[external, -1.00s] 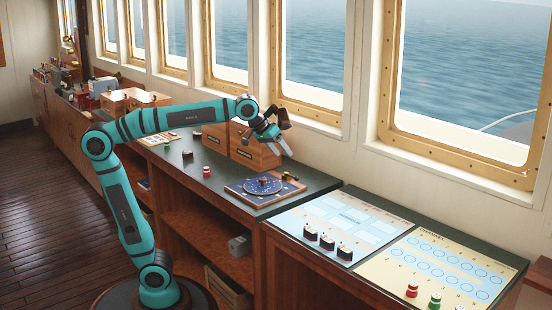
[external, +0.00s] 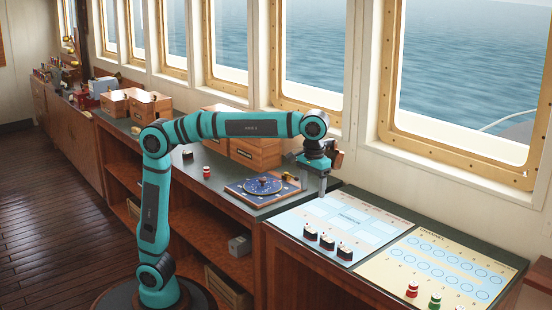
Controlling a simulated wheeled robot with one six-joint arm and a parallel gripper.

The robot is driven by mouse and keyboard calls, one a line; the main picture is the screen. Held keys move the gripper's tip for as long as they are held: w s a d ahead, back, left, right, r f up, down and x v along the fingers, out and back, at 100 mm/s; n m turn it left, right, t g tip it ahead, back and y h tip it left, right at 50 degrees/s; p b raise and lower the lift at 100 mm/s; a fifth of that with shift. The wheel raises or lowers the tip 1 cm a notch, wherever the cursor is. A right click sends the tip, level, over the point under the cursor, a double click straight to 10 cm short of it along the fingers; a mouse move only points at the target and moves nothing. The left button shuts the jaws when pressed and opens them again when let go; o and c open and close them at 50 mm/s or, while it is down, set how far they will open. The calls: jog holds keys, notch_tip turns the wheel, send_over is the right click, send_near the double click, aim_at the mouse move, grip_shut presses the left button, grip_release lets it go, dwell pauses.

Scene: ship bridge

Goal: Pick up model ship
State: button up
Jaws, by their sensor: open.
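Three small model ships, dark-hulled with white and red parts, stand in a row on the light blue chart board (external: 362,218). They are the left ship (external: 310,233), the middle ship (external: 327,241) and the right ship (external: 345,251). My gripper (external: 314,192) is open and points down, above the far left part of the board. In the picture it is above and apart from the ships. It holds nothing that I can see.
A blue dial panel (external: 240,192) lies just left of the chart board. Wooden boxes (external: 255,150) stand behind it, partly hidden by my arm. A cream board (external: 395,268) with red and green pieces lies right. Windows line the wall behind.

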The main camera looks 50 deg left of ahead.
aim_at(312, 231)
notch_tip(312, 231, down, 16)
jog(key=shift+w+f, duration=0.1)
jog(key=c, duration=0.7)
dwell(0.3)
jog(key=shift+c, duration=0.2)
notch_tip(312, 231, up, 10)
dwell(0.5)
